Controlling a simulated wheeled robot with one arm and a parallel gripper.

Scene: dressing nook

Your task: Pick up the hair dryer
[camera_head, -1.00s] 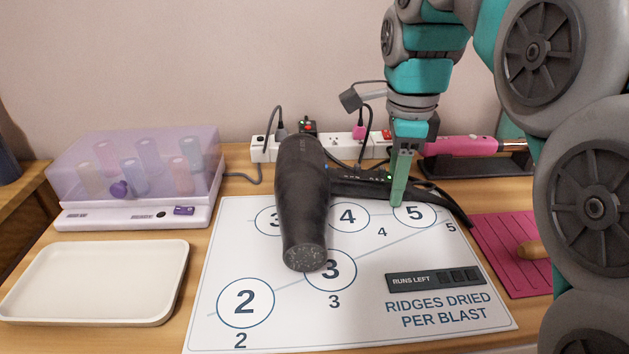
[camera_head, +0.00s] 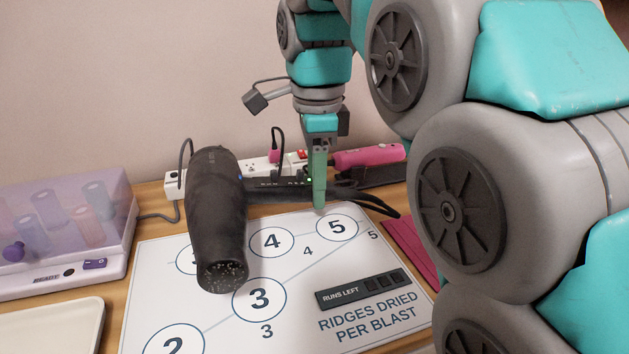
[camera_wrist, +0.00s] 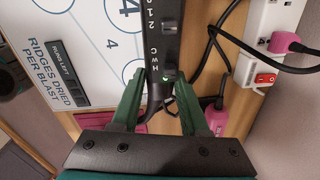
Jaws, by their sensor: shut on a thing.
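The black hair dryer (camera_head: 218,215) is in the left middle of the head view, its barrel over the printed mat (camera_head: 300,340) and its round grille facing me. Its handle (camera_head: 275,183) reaches right to my gripper (camera_head: 319,185). In the wrist view, my gripper (camera_wrist: 162,85) has its green fingers on both sides of the handle (camera_wrist: 164,40), near a small green light. It is shut on the handle. I cannot tell for sure whether the dryer is clear of the mat.
A power strip (camera_head: 258,167) with plugs and loose black cables lies behind the dryer. A pink styling tool (camera_head: 368,156) is behind my gripper. A lilac roller box (camera_head: 60,225) and a cream tray (camera_head: 55,330) stand left. The mat's front is clear.

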